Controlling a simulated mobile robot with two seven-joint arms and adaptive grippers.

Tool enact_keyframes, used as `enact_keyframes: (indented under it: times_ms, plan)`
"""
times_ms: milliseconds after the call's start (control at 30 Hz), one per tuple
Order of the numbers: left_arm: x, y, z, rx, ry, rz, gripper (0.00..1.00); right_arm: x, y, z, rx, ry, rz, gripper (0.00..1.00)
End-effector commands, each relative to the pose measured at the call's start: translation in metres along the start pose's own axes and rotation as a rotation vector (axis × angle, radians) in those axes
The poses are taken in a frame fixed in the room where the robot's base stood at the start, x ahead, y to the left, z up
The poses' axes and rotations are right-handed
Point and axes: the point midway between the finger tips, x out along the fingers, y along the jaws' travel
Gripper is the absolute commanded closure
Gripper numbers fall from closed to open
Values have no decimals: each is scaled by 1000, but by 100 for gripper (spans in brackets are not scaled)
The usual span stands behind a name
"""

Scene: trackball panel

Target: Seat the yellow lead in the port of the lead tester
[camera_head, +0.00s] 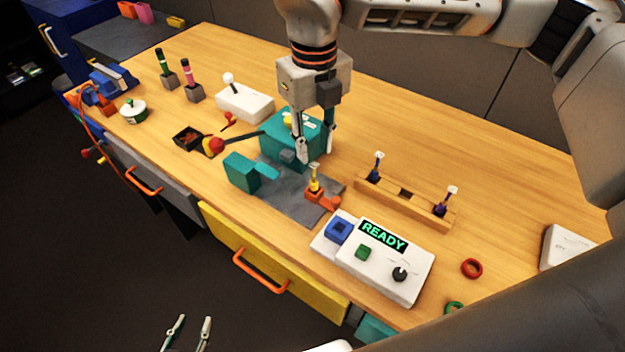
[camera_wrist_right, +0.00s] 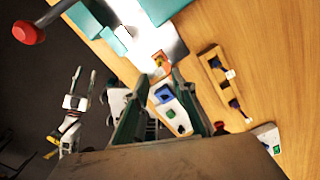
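The yellow lead (camera_head: 314,184) stands upright in an orange holder (camera_head: 325,201) on the grey mat. It also shows small in the right wrist view (camera_wrist_right: 159,61). The lead tester (camera_head: 393,275) is a white box with a lit READY display, a green button and a black knob. A blue port block (camera_head: 337,230) sits at its left end. My right gripper (camera_head: 316,153) is open and empty, above and behind the yellow lead; its fingers frame the tester in the right wrist view (camera_wrist_right: 155,100). My left gripper (camera_head: 189,325) is open and empty, off the table's front edge.
A wooden rack (camera_head: 405,202) holds a blue lead (camera_head: 376,165) and a purple lead (camera_head: 446,200). A teal vise-like block (camera_head: 240,172) and teal box (camera_head: 285,140) stand left of the holder. Red (camera_head: 471,268) and green rings lie right of the tester.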

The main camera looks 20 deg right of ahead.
Motion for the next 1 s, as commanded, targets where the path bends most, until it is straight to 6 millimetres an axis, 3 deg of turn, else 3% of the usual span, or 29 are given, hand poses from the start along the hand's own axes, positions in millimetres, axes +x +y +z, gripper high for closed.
enact_keyframes:
  times_ms: [500, 767, 900, 1000]
  plan:
    - [-1, 0, -2, -1, 2, 0, 66, 61, 1, -2, -3, 2, 4, 74]
    - [-1, 0, -2, -1, 2, 0, 66, 64, 1, -2, -3, 0, 4, 74]
    - [-1, 0, -2, -1, 2, 0, 66, 64, 1, -2, -3, 1, 4, 100]
    - [0, 0, -1, -1, 2, 0, 66, 64, 1, -2, -3, 1, 4, 100]
